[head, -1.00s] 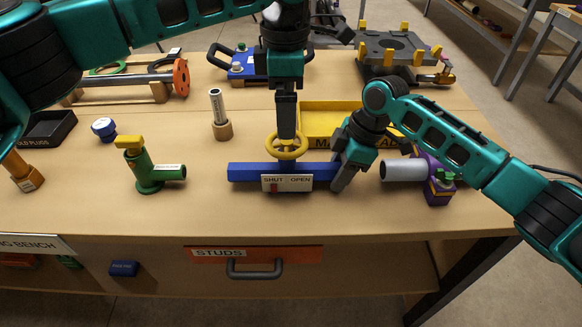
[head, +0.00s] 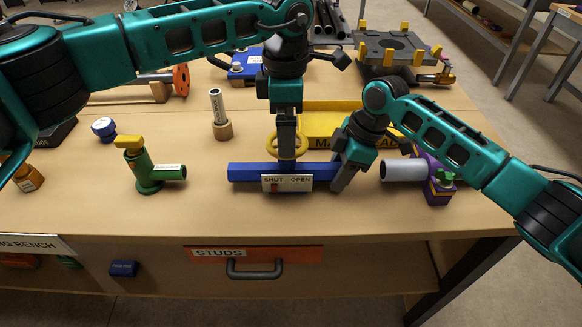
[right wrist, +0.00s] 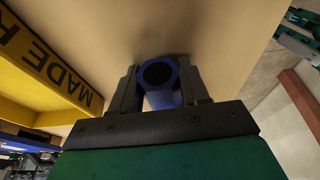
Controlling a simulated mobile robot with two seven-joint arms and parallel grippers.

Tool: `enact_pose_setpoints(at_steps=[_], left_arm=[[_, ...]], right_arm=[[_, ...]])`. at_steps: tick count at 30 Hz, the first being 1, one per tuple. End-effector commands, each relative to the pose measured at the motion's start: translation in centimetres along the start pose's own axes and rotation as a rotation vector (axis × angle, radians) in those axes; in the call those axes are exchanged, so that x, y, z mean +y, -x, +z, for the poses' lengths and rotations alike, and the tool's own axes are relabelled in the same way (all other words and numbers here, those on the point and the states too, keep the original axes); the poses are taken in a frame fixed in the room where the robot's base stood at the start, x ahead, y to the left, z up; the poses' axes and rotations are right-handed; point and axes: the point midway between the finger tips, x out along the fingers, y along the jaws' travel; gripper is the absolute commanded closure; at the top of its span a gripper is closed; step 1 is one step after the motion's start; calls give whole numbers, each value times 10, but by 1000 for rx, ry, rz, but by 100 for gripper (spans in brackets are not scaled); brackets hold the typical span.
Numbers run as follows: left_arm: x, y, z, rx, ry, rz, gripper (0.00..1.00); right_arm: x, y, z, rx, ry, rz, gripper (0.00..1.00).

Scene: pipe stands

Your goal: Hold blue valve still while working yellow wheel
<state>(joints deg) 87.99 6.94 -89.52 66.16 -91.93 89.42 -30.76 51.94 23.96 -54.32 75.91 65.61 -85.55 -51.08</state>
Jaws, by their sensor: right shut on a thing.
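The blue valve (head: 245,172) is a long blue body lying across the front of the bench, with a SHUT–OPEN plate (head: 288,183) on its front. A red mark shows at the plate's left part, below SHUT. The yellow wheel (head: 271,150) stands above the body's middle and is partly hidden by my left gripper. My left gripper (head: 287,157) points down at the wheel, and its jaw opening cannot be made out. My right gripper (head: 343,180) is shut on the valve's right end. The right wrist view shows the blue end (right wrist: 160,78) between both fingers.
A yellow tray (head: 330,108) lies behind the valve. A purple fitting with a grey pipe (head: 405,169) is close to the right gripper. A green valve (head: 147,172) and an upright pipe (head: 218,108) stand to the left. The bench front edge has a STUDS drawer (head: 290,253).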

Motion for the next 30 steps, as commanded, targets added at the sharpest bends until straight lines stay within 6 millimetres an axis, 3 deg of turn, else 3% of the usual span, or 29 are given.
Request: enact_pose_setpoints(at_steps=[12,24,30], left_arm=[[0,-21,0,1,0,-1,0],[0,-24,0,0,-3,0,0],[0,-24,0,0,-155,0,0]], right_arm=[[0,0,0,-1,1,-2,91],[0,0,0,-1,2,-2,91],[0,0,0,-1,2,-2,91]])
